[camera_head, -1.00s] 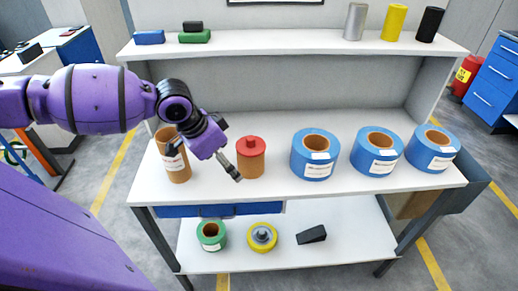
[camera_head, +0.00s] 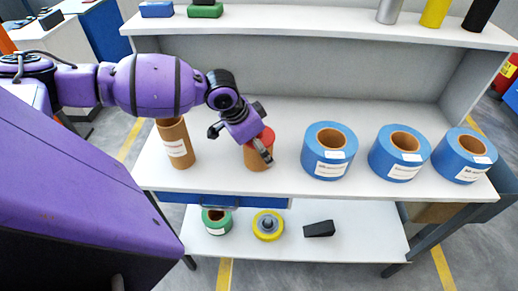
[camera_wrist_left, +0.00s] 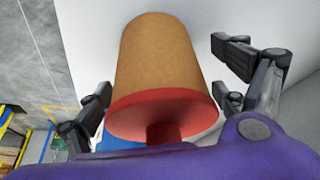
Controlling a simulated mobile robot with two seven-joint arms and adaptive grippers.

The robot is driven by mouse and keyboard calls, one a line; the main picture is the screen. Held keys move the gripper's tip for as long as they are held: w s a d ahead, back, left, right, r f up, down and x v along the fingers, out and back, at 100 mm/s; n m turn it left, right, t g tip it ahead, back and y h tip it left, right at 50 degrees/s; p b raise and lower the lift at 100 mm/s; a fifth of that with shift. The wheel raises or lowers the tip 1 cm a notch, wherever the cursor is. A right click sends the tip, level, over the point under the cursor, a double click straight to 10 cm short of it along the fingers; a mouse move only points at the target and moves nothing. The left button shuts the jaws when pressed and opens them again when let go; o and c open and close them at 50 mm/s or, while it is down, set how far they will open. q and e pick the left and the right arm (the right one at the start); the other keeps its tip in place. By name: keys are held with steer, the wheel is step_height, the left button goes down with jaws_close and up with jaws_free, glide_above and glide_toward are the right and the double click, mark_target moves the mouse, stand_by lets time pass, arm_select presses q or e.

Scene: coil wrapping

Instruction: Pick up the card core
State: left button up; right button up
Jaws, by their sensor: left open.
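A brown card cylinder with a red knobbed cap (camera_head: 256,158) stands upright on the worktop in the head view. A taller brown card tube with a white label (camera_head: 176,147) stands to its left. Which one is the card core cannot be told by name. My left gripper (camera_head: 240,145) is open at the red-capped cylinder, partly covering it. In the left wrist view the capped cylinder (camera_wrist_left: 165,60) lies between the open fingers, its red cap towards the palm; contact is not clear. My right gripper is not in view.
Several blue rolls, the nearest one (camera_head: 329,151) to the right of the capped cylinder, stand along the white worktop (camera_head: 230,184). The lower shelf (camera_head: 360,250) holds a green roll (camera_head: 217,221), a yellow roll (camera_head: 268,226) and a black wedge (camera_head: 319,229). An upper shelf (camera_head: 300,25) runs behind.

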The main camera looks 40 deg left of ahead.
arm_select(q)
steer(key=shift+f, duration=0.25)
steer(key=shift+r, duration=0.1)
steer(key=c, duration=1.3)
